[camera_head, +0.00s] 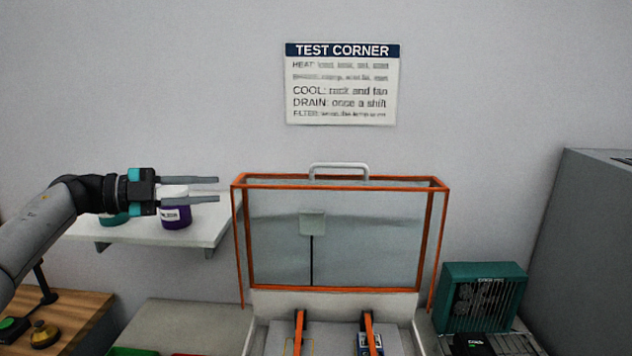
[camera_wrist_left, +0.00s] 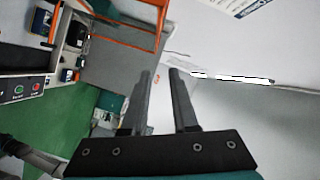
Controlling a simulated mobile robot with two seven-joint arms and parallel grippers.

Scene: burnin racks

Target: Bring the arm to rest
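My left gripper (camera_head: 218,189) reaches in from the left, level, with its two fingers apart and nothing between them. Its fingertips stop just left of the orange-framed clear lid (camera_head: 345,235) in the picture. In the left wrist view the two fingers (camera_wrist_left: 163,75) also stand apart and empty. My right gripper is in neither view.
The raised lid has a grey handle (camera_head: 339,166). A green fan (camera_head: 482,297) stands at right, beside a tall grey cabinet (camera_head: 590,250). A wooden top (camera_head: 75,312) is at lower left.

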